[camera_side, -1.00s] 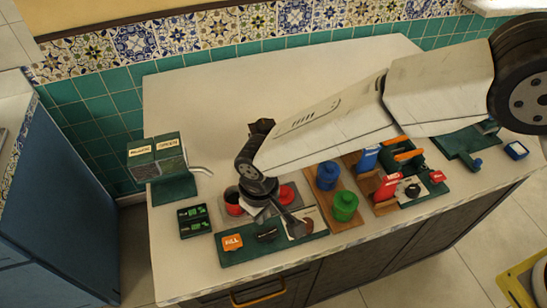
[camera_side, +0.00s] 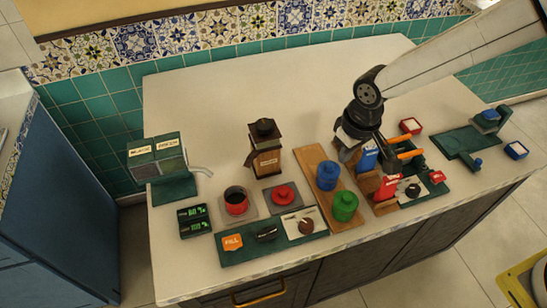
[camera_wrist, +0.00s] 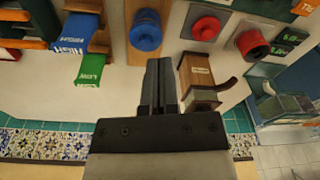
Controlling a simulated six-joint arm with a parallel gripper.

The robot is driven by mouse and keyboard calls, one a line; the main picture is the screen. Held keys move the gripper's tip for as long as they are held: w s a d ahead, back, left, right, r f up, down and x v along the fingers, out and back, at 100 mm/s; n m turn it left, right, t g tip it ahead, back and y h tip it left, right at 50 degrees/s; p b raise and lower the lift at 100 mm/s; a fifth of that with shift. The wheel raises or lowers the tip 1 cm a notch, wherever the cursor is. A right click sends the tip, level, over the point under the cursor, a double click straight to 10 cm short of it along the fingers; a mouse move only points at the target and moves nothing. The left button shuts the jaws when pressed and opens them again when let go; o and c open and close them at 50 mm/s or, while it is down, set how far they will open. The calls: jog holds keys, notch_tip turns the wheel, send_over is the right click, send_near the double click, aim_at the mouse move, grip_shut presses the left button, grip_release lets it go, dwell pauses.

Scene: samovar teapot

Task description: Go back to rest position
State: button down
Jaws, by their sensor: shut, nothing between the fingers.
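My gripper (camera_side: 347,156) is at the right half of the counter in the side view, near the wooden board with the blue and green jars. In the wrist view its two dark fingers (camera_wrist: 158,85) lie together with nothing between them. Their tips point toward the blue jar (camera_wrist: 146,32), and I cannot tell the exact gap. The fingertips are small and partly lost among dark parts in the side view.
A wooden grinder (camera_side: 266,150) stands left of my gripper. A red cup (camera_side: 236,201), red knob (camera_side: 284,194) and green jar (camera_side: 344,206) stand in front. Blue and red labelled blocks (camera_side: 366,156) crowd close by on the right. The back of the counter (camera_side: 230,95) is clear.

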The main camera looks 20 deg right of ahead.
jog(key=s+d+r+m, duration=0.1)
jog(key=s+d, duration=0.4)
jog(key=d, duration=0.5)
jog(key=s+d+r+m+t, duration=0.1)
jog(key=s+d+r+m, duration=0.1)
jog(key=s+d, duration=0.4)
jog(key=d, duration=0.3)
jog(key=shift+d+r+t+h, duration=0.3)
jog(key=shift+d, duration=0.05)
